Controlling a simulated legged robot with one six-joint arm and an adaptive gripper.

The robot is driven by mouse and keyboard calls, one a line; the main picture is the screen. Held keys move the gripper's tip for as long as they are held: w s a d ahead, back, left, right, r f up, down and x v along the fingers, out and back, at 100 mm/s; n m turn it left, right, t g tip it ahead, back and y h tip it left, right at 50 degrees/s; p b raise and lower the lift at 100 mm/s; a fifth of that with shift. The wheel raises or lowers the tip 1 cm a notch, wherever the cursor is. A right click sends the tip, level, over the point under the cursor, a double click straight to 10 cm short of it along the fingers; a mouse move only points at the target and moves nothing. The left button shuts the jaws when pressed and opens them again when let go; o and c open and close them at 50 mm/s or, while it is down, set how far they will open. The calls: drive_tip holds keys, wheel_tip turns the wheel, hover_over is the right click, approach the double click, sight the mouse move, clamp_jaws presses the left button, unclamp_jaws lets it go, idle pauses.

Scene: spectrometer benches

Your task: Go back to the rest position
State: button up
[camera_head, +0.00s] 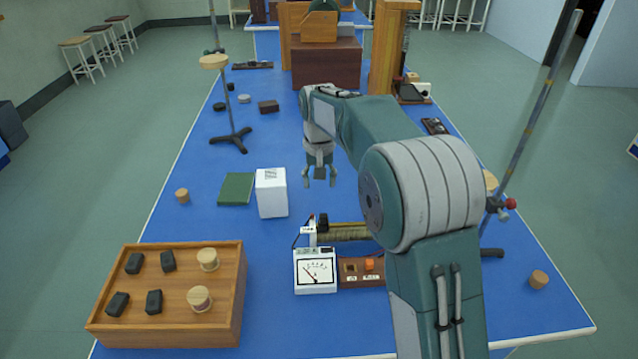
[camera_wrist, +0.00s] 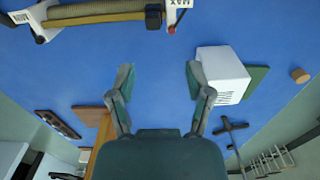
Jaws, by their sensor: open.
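My gripper (camera_head: 319,181) hangs fingers down above the blue bench (camera_head: 215,265), in the middle of the head view. Its two fingers are spread apart with nothing between them. In the wrist view my gripper (camera_wrist: 160,85) also shows open over bare blue bench. My arm reaches forward from the lower right of the head view and bends down at the gripper. A white box (camera_head: 271,193) stands just left of the gripper in the head view; it shows right of the fingers in the wrist view (camera_wrist: 222,75). The gripper and box look apart.
A wooden tray (camera_head: 236,290) with dark blocks and round wooden pieces is at the front left. A meter (camera_head: 315,271) and a coil (camera_head: 345,231) lie nearer than the gripper. A green book (camera_head: 236,188), stands (camera_head: 229,120) and wooden cabinets (camera_head: 327,65) are around.

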drive_tip(key=s+d+r+t, duration=0.1)
drive_tip(key=s+d+r, duration=0.2)
drive_tip(key=s+r, duration=0.3)
drive_tip(key=s+d+r+t, duration=0.2)
drive_tip(key=s+d+r, duration=0.2)
drive_tip(key=s, duration=0.5)
drive_tip(key=s+d+f+t, duration=0.1)
drive_tip(key=s+d, duration=0.1)
drive_tip(key=s, duration=0.7)
drive_tip(key=s+d+f+t, duration=0.1)
drive_tip(key=s+d, duration=0.1)
drive_tip(key=s, duration=0.7)
drive_tip(key=shift+d+f+t, duration=0.15)
drive_tip(key=shift+f+t, duration=0.15)
